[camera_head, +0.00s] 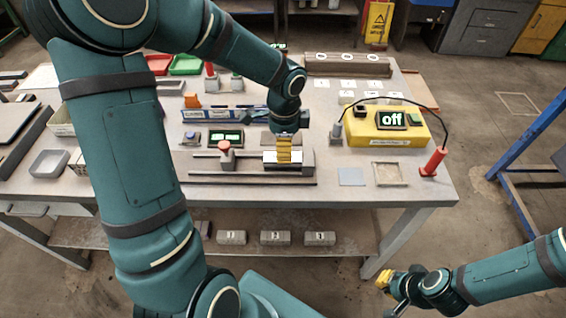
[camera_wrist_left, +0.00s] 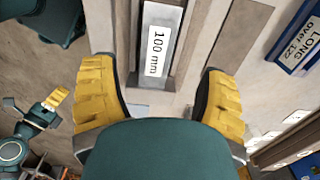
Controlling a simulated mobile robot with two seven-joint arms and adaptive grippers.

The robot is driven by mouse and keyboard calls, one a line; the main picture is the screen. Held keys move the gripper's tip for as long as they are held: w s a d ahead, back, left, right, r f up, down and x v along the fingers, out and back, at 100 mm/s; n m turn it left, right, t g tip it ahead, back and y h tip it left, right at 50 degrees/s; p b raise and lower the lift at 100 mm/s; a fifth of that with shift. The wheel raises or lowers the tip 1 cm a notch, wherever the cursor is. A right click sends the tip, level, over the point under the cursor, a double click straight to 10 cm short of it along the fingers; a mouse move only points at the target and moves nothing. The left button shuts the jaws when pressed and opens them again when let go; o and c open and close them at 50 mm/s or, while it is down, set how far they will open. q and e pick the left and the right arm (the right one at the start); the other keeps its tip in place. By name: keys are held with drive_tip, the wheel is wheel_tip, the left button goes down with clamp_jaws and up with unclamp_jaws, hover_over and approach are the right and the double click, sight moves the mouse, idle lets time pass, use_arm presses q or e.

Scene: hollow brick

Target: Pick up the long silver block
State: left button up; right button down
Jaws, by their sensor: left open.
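A silver block (camera_wrist_left: 160,35) with a white "100 mm" label lies in a grey slotted fixture in the left wrist view. In the head view the block (camera_head: 270,158) is partly hidden behind the yellow fingers of my left gripper (camera_head: 284,150). That gripper points down over the fixture. In the left wrist view its fingers (camera_wrist_left: 160,98) are wide apart with nothing between the tips, and the block is beyond them. My right gripper (camera_head: 386,281) is off the table's front right side; its jaw gap is too small to judge.
The fixture's rail (camera_head: 205,164) carries a red-knobbed part (camera_head: 226,150) left of the block. A blue bin (camera_wrist_left: 300,40) labelled "LONG over 122" stands nearby. A yellow box (camera_head: 375,135) with an "off" display and a red probe (camera_head: 434,161) are at the right. Several numbered blocks lie on the lower shelf.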

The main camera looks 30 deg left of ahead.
use_arm(q)
drive_tip(key=f, duration=0.2)
drive_tip(key=f+b, duration=0.2)
drive_tip(key=f, duration=0.1)
drive_tip(key=shift+s+f, duration=0.3)
drive_tip(key=shift+r, duration=0.1)
clamp_jaws()
